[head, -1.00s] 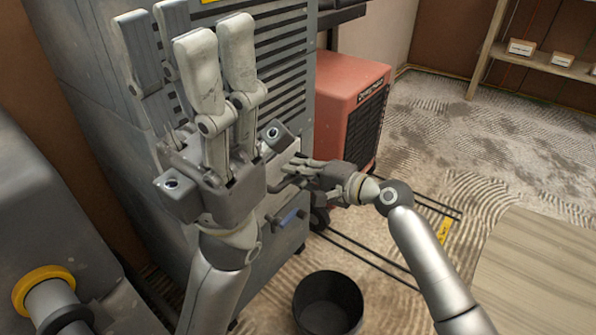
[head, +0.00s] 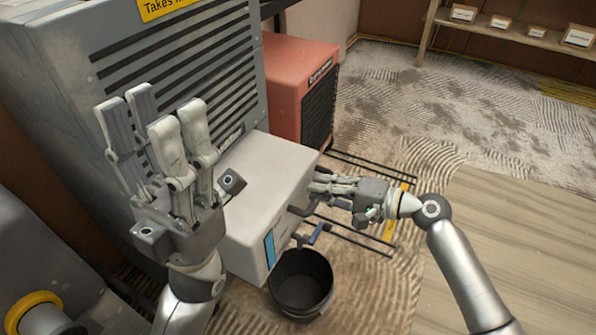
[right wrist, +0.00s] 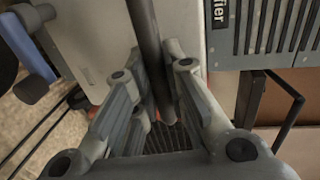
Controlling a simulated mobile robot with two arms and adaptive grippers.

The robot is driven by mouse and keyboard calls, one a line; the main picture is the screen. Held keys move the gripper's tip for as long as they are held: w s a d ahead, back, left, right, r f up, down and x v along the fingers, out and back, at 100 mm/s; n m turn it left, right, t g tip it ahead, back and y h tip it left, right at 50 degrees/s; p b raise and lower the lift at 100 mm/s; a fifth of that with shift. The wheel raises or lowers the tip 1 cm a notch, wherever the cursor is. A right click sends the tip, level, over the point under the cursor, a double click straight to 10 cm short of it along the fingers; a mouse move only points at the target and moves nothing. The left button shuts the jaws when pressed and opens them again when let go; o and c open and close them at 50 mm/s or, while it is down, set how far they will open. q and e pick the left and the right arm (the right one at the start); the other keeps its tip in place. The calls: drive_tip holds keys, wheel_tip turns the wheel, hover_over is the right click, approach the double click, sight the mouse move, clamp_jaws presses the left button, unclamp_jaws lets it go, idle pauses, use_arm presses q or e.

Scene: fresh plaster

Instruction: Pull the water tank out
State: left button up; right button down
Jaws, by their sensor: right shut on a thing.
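The water tank (head: 262,178) is a light grey box standing well out from the front of the grey machine (head: 170,60). A blue level strip (head: 269,249) and a dark handle bar (head: 303,208) are on its front. My right gripper (head: 318,186) is shut on the handle at the tank's front. In the right wrist view the dark handle bar (right wrist: 149,50) runs between the fingers, with the pale tank (right wrist: 85,50) behind. My left gripper (head: 152,112) is open and empty, fingers up, before the machine's vents; it hides part of the machine and the tank's left side.
A black bucket (head: 301,284) stands on the floor just below the tank's front, near a blue lever (head: 318,235). A red unit (head: 292,75) stands behind to the right. Dark floor rails and a wooden board (head: 510,240) lie right. A shelf (head: 510,28) is at the back.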

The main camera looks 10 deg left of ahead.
drive_tip(key=shift+f+v, duration=0.25)
drive_tip(key=shift+v, duration=1.05)
drive_tip(key=c, duration=1.5)
unclamp_jaws()
drive_tip(key=shift+o, duration=0.2)
drive_tip(key=v, duration=1.2)
drive_tip(key=shift+f, duration=0.1)
